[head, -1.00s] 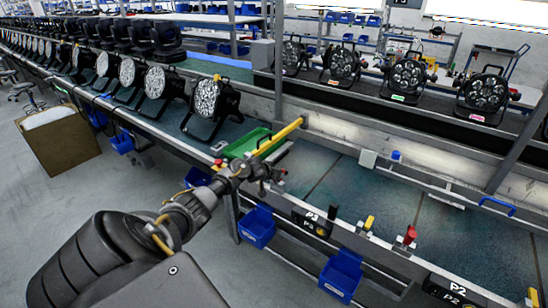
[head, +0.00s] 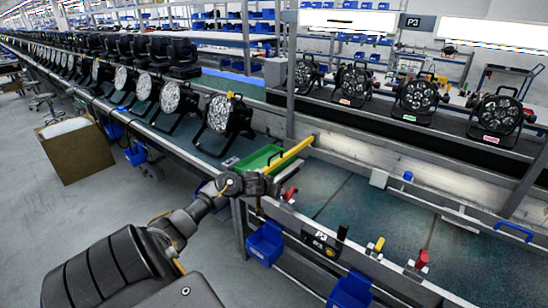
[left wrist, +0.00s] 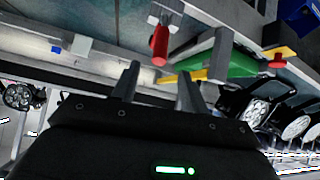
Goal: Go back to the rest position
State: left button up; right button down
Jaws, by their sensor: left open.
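My left arm comes in from the lower left in the head view. Its gripper (head: 273,190) is over the front edge of the workbench, beside the green tray (head: 259,160). In the left wrist view the two fingers (left wrist: 158,88) stand apart with nothing between them, so the gripper is open and empty. A red-handled tool (left wrist: 160,45) shows beyond the fingers, and the green tray (left wrist: 225,68) is to their right. My right gripper is not in view.
Par cans (head: 222,118) line the bench to the left. More par cans (head: 415,100) stand on the back shelf. Blue bins (head: 265,243) hang below the bench front. A cardboard box (head: 75,150) stands on the floor at left. The bench surface (head: 330,190) right of the tray is mostly bare.

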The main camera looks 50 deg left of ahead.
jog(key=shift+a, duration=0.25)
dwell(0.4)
